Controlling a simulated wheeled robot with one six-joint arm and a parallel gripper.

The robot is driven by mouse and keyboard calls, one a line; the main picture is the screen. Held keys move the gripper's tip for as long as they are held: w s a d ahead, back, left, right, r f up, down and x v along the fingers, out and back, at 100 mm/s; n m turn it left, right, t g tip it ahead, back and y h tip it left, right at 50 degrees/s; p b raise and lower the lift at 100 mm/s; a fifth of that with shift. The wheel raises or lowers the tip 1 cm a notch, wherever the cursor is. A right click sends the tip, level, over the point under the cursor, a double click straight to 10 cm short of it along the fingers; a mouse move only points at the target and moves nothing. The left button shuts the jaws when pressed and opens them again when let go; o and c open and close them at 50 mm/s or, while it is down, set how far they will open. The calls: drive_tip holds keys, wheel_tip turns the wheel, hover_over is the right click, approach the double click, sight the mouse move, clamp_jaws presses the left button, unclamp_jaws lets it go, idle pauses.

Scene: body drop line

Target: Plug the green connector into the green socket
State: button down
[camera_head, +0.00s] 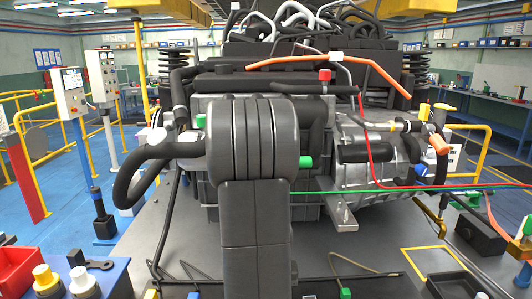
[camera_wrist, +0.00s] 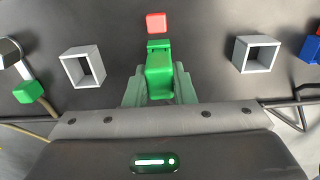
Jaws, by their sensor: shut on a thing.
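In the wrist view my gripper (camera_wrist: 158,88) is shut on the green connector (camera_wrist: 159,76), a green block between its two green-grey fingers. A darker green piece (camera_wrist: 158,45) shows at the connector's far end; I cannot tell whether it is part of the connector or of a socket. In the head view my arm hides the gripper and the held connector.
A red block (camera_wrist: 156,22) lies just beyond the green pieces. Grey hollow square frames stand left (camera_wrist: 83,67) and right (camera_wrist: 256,53) of the gripper. Another green block (camera_wrist: 28,92) is at far left. Red (camera_head: 365,130) and green (camera_head: 400,192) cables run off to the right.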

drive_tip(key=shift+f, duration=0.25)
drive_tip(key=c, duration=1.1)
unclamp_jaws()
drive_tip(key=shift+c, duration=0.2)
wheel_tip(320, 180, up, 14)
drive_tip(key=shift+f, duration=0.15)
wheel_tip(320, 180, down, 14)
drive_tip(key=shift+r, duration=0.5)
drive_tip(key=shift+f, duration=0.15)
